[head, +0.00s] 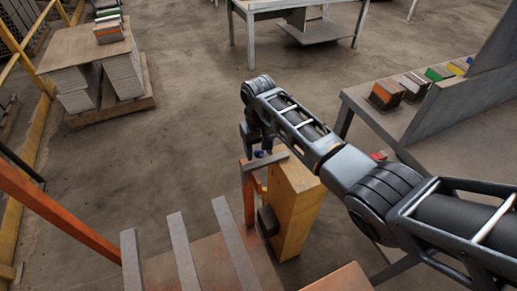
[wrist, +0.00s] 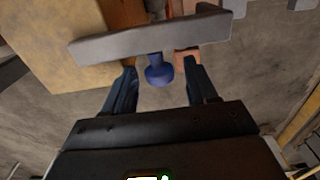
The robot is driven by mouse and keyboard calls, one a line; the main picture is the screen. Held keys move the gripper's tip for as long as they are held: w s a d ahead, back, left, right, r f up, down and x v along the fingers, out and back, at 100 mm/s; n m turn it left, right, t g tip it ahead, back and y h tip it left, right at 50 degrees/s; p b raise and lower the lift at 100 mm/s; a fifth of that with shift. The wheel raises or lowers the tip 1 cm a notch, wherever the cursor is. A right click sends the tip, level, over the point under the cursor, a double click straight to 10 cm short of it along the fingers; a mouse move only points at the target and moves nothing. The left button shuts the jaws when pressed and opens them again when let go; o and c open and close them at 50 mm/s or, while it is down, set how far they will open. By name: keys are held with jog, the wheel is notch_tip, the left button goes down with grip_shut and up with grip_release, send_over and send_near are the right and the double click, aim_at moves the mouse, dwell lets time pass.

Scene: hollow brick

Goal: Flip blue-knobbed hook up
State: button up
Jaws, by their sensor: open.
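The blue knob (wrist: 159,71) shows in the wrist view, just under a grey bar (wrist: 150,36) that crosses the upper part of that view. In the head view the knob (head: 259,154) is a small blue spot beside the top of a yellow-tan block (head: 292,205). My gripper (wrist: 160,78) is open, with one dark finger on each side of the knob and gaps between. In the head view my gripper is mostly hidden behind my arm. The rest of the hook is hard to make out.
An orange post (head: 249,195) stands beside the block. Grey slats (head: 183,250) lie at the front. A bench with several coloured boxes (head: 386,94) is at right, and a pallet stack (head: 90,65) at back left. The floor between is clear.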

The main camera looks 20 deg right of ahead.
grip_shut()
dwell(0.6)
